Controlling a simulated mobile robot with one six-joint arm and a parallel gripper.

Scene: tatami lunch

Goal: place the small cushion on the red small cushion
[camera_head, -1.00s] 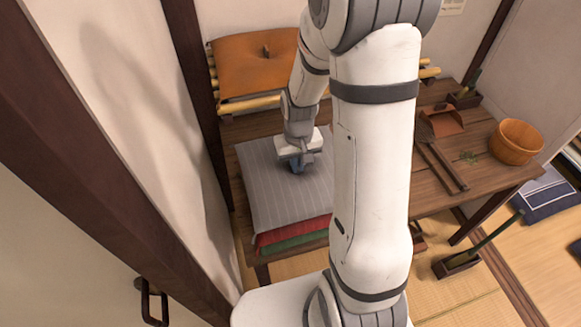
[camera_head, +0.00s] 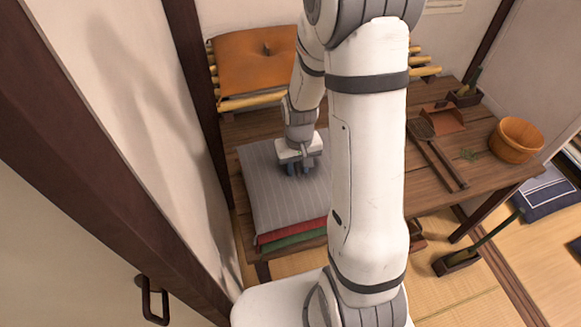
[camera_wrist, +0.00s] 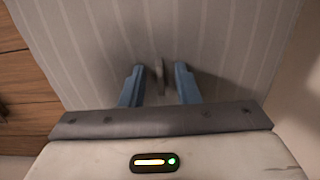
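The small cushion, grey with pale stripes (camera_head: 275,205), lies flat on top of the red small cushion (camera_head: 290,231), of which only the front edge shows. The edges look roughly lined up. My gripper (camera_head: 302,171) is just over the grey cushion, pointing down. In the wrist view its two blue fingers (camera_wrist: 159,68) stand apart, one on each side of the grey cushion's upright tab (camera_wrist: 159,80), with gaps between. The striped top of the cushion fills most of that view.
A green cushion (camera_head: 292,242) lies under the red one, on the wooden table. An orange cushion (camera_head: 255,65) rests on bamboo poles behind. Tongs or a similar long tool (camera_head: 438,155), a dustpan (camera_head: 443,118) and a wooden tub (camera_head: 516,140) are to the right. A wall is close on the left.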

